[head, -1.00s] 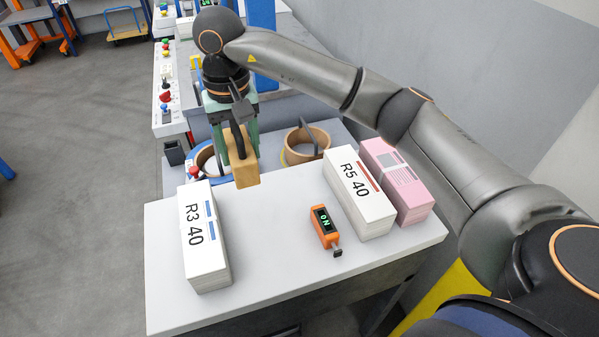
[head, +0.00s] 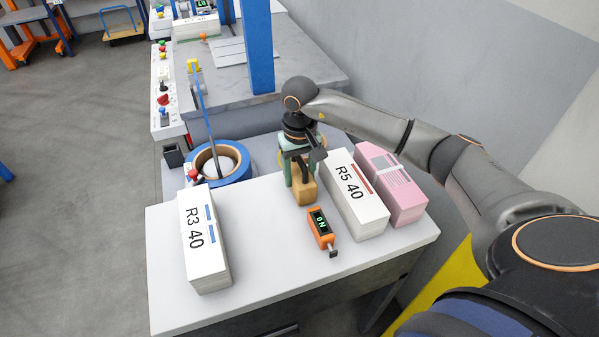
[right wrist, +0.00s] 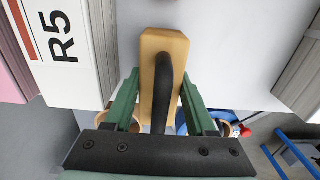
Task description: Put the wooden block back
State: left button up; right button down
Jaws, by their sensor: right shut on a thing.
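The block stands close to the left side of the white R5 40 stack (head: 357,198). I cannot tell whether its underside touches the table. My left gripper is not in view.
The orange device (head: 322,230) lies just in front of the block. A pink stack (head: 391,185) is beside R5 40, and the R3 40 stack (head: 204,240) is at the left. A blue tape roll (head: 236,165) sits behind. The table's middle is clear.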

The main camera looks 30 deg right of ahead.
jog(key=shift+f, duration=0.25)
jog(key=shift+f, duration=0.2)
jog(key=shift+c, duration=1.1)
grip_release()
jog(key=shift+r, duration=0.1)
notch_tip(320, 180, up, 12)
jog(key=shift+r+b, duration=0.15)
jog(key=shift+b, duration=0.5)
